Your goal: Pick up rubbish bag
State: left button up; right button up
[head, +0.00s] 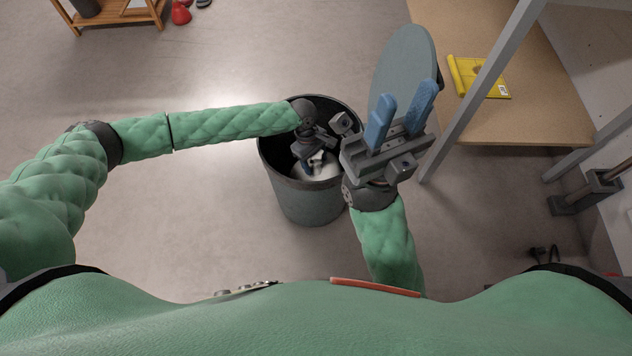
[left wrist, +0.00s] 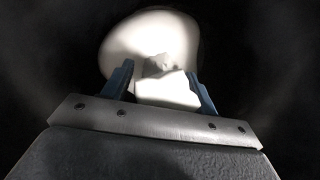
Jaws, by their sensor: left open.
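The white rubbish bag (head: 322,167) lies inside the dark round bin (head: 308,206), partly hidden by my left gripper. It also shows in the left wrist view (left wrist: 150,38), with its bunched top between the fingers. My left gripper (head: 307,168) reaches down into the bin. Its two blue fingers (left wrist: 160,82) are apart on either side of the bag's top; I cannot tell whether they touch it. My right gripper (head: 407,98) is raised beside the bin, to its right. Its blue fingers point up and stand apart, with nothing between them.
A grey-blue round lid or seat (head: 404,62) is behind my right gripper. A wooden workbench (head: 535,110) with a yellow packet (head: 482,78) stands at the right. A small wooden shelf (head: 118,14) is at the far left. The floor left of the bin is clear.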

pick_arm(q)
jog(key=shift+r, duration=0.1)
grip_shut()
dwell(0.3)
